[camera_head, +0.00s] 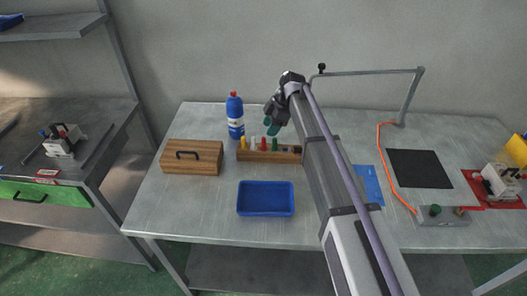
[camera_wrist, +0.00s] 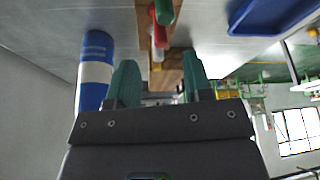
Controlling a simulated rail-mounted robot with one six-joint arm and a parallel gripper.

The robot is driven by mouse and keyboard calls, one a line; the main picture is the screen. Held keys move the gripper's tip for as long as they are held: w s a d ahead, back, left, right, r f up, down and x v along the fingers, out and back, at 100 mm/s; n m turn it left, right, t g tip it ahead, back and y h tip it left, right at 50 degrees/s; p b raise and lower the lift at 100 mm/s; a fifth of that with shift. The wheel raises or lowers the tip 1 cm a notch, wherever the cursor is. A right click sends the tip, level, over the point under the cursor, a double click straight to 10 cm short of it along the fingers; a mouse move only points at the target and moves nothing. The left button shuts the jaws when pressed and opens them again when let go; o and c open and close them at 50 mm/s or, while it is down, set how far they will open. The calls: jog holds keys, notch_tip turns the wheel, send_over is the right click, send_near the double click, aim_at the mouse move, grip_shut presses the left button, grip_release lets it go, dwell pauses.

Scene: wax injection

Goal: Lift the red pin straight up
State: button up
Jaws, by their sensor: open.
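The red pin (camera_head: 264,144) stands upright in a wooden rack (camera_head: 268,156), between a white pin (camera_head: 253,143) and a green pin (camera_head: 275,145). In the wrist view the red pin (camera_wrist: 159,36) shows beyond my fingertips, with the green pin (camera_wrist: 164,11) above it and the white pin (camera_wrist: 157,54) below it in the picture. My gripper (camera_head: 270,126) is above the rack, near the red and green pins. Its green fingers (camera_wrist: 159,64) are apart, with nothing held between them. My arm hides the rack's right end in the head view.
A blue bottle with a red cap (camera_head: 235,117) stands behind the rack's left end; it is close beside my fingers in the wrist view (camera_wrist: 93,72). A yellow pin (camera_head: 243,143) is also in the rack. A wooden box (camera_head: 192,157) stands left, a blue tray (camera_head: 265,212) in front.

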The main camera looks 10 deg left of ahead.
aim_at(264, 138)
jog(key=b+x, duration=0.5)
jog(key=shift+f, duration=0.2)
jog(key=shift+r, duration=0.3)
jog(key=shift+c, duration=0.3)
grip_shut()
